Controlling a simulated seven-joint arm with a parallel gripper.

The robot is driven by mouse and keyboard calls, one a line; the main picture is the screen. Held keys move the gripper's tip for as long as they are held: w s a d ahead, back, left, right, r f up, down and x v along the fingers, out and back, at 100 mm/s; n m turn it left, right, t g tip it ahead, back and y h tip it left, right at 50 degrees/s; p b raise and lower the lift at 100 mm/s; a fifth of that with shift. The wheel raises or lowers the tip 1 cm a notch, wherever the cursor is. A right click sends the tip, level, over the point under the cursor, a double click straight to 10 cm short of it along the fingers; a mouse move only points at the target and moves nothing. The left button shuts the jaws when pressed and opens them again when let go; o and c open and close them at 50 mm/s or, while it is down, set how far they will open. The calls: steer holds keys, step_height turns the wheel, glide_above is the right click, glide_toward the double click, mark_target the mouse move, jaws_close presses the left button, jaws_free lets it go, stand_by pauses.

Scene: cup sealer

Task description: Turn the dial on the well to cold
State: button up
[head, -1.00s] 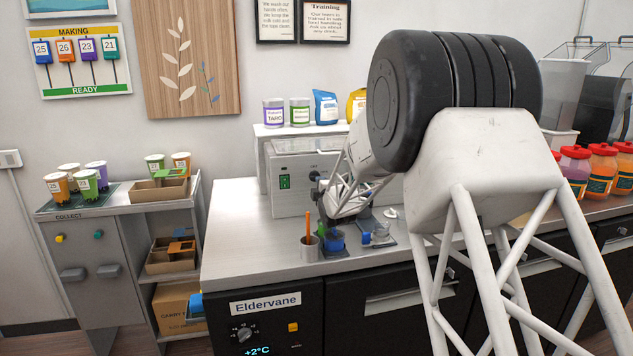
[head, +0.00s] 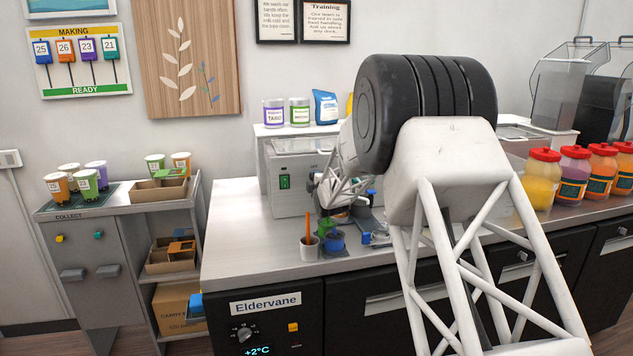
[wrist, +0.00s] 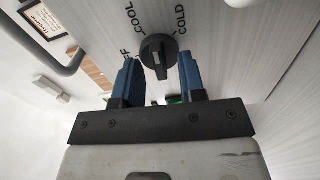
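The black dial (wrist: 158,56) sits on a pale panel in the wrist view, with COOL printed above it and COLD to its upper right. Another label at its left is partly covered by a finger, with only an F clear. I cannot tell for certain which label the dial points to. My gripper (wrist: 157,80) is open, its two blue fingers left and right of the dial with gaps on both sides. In the head view the well appears to be the grey metal box (head: 290,203), with my gripper (head: 323,184) at its front.
A green switch (head: 284,181) is on the box's front. An orange stick stands in a small cup (head: 309,247) beside a blue container (head: 335,241) on the counter (head: 240,225), below my gripper. Jars with red lids (head: 574,172) stand at the right. The counter's left part is clear.

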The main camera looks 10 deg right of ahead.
jaws_close()
steer(key=shift+m, duration=0.4)
steer(key=m, duration=0.8)
stand_by(0.4)
steer(key=shift+m, duration=0.3)
jaws_free()
